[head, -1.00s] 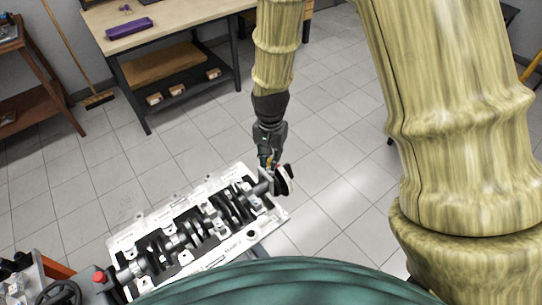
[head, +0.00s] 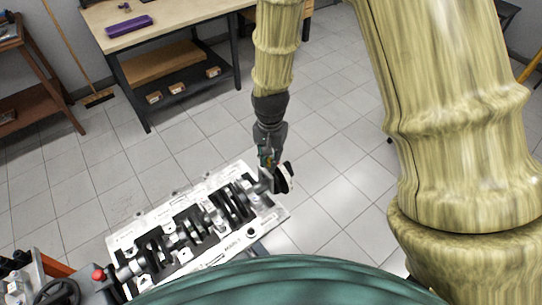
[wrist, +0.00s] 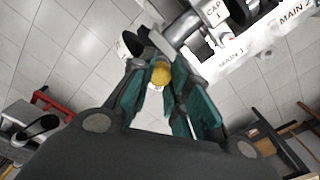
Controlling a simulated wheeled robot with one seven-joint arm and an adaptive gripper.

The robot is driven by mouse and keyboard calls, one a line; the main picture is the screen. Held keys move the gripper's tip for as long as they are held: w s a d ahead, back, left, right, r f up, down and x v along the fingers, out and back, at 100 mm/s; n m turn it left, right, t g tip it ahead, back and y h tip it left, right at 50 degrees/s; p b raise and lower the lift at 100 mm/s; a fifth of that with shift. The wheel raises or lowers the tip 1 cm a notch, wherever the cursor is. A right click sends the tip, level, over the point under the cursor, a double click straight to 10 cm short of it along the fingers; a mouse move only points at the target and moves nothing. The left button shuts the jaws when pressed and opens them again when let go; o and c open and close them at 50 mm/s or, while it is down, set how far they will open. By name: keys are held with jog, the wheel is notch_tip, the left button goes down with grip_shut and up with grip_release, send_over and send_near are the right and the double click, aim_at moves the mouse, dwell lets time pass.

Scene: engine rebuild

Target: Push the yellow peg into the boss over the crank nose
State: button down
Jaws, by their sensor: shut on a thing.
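The yellow peg (wrist: 161,73) shows end-on between the fingertips of my gripper (wrist: 160,84) in the wrist view. The gripper is shut on it, and its fingers hide much of the peg. In the head view my gripper (head: 268,160) points down over the right end of the engine block (head: 255,228), by the crank nose. A dark round part (head: 286,178) sits at that end, just right of the gripper. The boss is hidden or too small to make out, so I cannot tell how deep the peg sits.
The crankshaft (head: 195,225) lies along the white block with labelled caps. A workbench (head: 180,25) with a purple box (head: 129,27) stands at the back. A red-buttoned machine (head: 98,274) is at lower left. Tiled floor right of the block is clear.

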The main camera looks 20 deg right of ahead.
jog(key=shift+f, duration=0.55)
dwell(0.4)
jog(key=c, duration=1.6)
grip_release()
jog(key=shift+r+p, duration=1.15)
jog(key=shift+r, duration=0.35)
jog(key=o, duration=0.6)
jog(key=shift+c, duration=0.2)
notch_tip(320, 180, up, 12)
